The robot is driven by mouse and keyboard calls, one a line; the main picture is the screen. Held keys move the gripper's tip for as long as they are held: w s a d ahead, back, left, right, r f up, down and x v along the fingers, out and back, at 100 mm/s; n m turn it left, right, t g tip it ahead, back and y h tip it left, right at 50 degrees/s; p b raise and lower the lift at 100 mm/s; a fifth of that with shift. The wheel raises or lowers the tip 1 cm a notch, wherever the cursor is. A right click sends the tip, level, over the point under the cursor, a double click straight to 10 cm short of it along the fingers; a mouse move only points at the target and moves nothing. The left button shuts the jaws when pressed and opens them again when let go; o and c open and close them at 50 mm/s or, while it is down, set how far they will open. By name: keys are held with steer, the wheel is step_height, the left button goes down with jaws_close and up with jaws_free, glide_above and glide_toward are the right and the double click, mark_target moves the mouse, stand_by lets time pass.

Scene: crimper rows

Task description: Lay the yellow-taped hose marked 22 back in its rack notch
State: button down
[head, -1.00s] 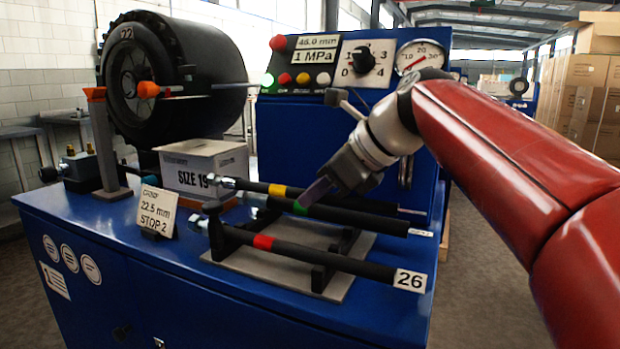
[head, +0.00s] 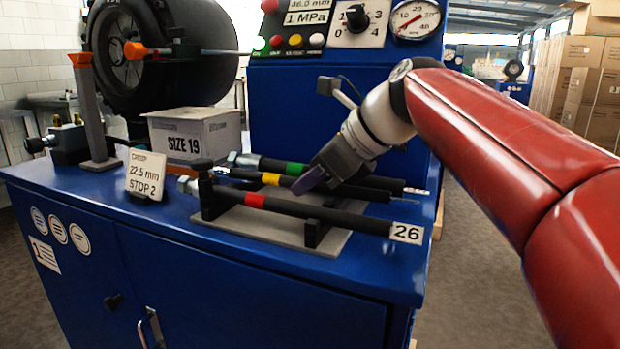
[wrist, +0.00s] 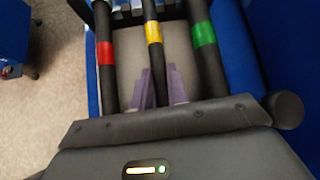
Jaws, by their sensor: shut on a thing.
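The yellow-taped hose (head: 270,179) lies between the red-taped hose (head: 255,200) in front and the green-taped hose (head: 293,168) behind. My gripper (head: 310,181) is shut on the yellow-taped hose, to the right of its tape. In the wrist view the purple fingers (wrist: 162,88) stand on both sides of this hose, below the yellow tape (wrist: 153,32). No number is readable on it. The rack (head: 315,232) has black supports on a grey plate (head: 270,228). I cannot tell whether the hose touches its notch, as hoses and fingers hide it.
The red-taped hose carries a tag 26 (head: 406,233). A card reading 22.5 mm STOP 2 (head: 146,174) and a SIZE 19 box (head: 195,135) stand left of the rack. The blue control panel (head: 300,80) rises behind. The blue bench top is bare at the front.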

steer(key=shift+f+b, duration=0.35)
steer(key=shift+f, duration=0.15)
steer(key=c, duration=1.3)
jaws_free()
steer(key=shift+f, duration=0.1)
step_height(320, 180, up, 3)
steer(key=p, duration=0.3)
steer(key=shift+r+p, duration=0.95)
steer(key=shift+r, duration=0.65)
